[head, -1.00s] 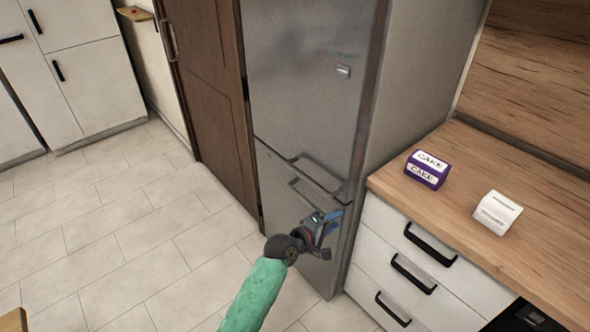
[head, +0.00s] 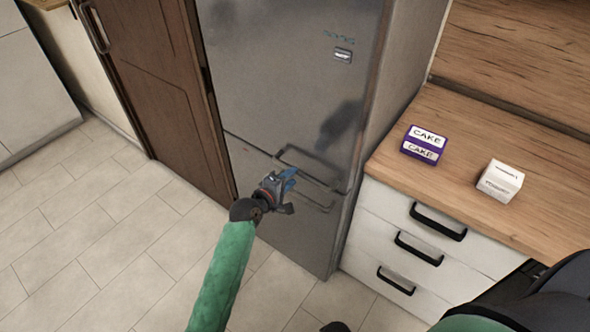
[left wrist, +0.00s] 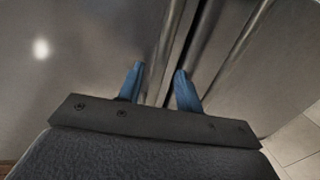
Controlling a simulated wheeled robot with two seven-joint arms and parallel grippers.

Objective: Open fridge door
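The fridge is a grey steel one with an upper door (head: 270,85) and a lower door (head: 290,240), both shut, with a seam between them. The upper door's handle (head: 312,158) runs just above the seam and the lower handle (head: 315,199) just below it. My left gripper (head: 291,180) is in front of the seam, close to the left part of the handles. In the left wrist view its two blue fingers (left wrist: 158,80) stand apart with nothing clearly between them. Steel and the dark seam lie just beyond. Contact with a handle cannot be told. My right gripper is not seen.
A wooden counter (head: 455,190) with white drawers (head: 400,235) stands right of the fridge, holding a purple cake box (head: 424,144) and a white box (head: 499,180). A brown door (head: 150,85) is left of the fridge. The tiled floor (head: 80,230) in front is clear.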

